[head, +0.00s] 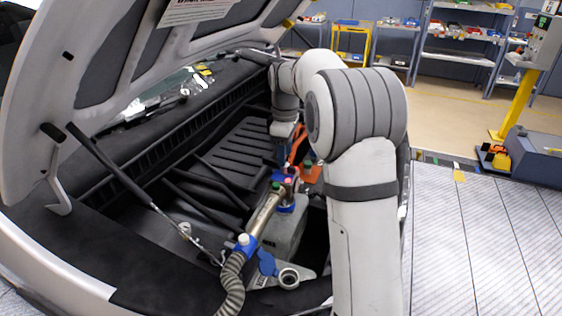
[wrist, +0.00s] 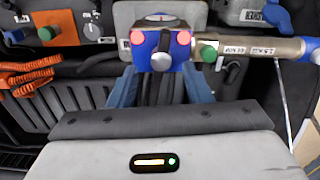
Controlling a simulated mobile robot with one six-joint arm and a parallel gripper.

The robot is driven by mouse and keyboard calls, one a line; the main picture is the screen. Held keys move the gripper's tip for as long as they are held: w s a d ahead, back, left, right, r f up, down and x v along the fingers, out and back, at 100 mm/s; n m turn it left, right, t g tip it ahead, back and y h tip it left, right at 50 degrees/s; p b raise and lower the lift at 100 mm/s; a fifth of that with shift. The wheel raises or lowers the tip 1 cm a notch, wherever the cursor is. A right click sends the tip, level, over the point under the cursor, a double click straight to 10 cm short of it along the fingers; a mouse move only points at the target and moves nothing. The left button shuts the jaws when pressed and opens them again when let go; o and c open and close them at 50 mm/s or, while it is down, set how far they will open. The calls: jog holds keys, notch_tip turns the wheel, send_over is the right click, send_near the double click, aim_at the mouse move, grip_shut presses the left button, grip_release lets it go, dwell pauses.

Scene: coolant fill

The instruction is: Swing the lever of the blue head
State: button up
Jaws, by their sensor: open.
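The blue head (wrist: 163,38) is near the top centre of the wrist view, with a red round spot on each side and a rounded silver knob (wrist: 161,62) at its front. I cannot tell whether this knob is the end of the lever. My gripper (wrist: 160,86) is open, its two bluish fingers apart just below the blue head in the picture. Nothing shows held between them; whether they touch the head is unclear. In the head view, the blue head (head: 277,184) shows small beneath my arm in the engine bay, and my fingertips are hard to make out.
A metal pipe (wrist: 258,48) with a green knob (wrist: 208,52) runs right from the head.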

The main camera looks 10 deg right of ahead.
jog(key=shift+f, duration=1.75)
jog(key=shift+c, duration=0.2)
grip_shut()
jog(key=shift+r, duration=0.1)
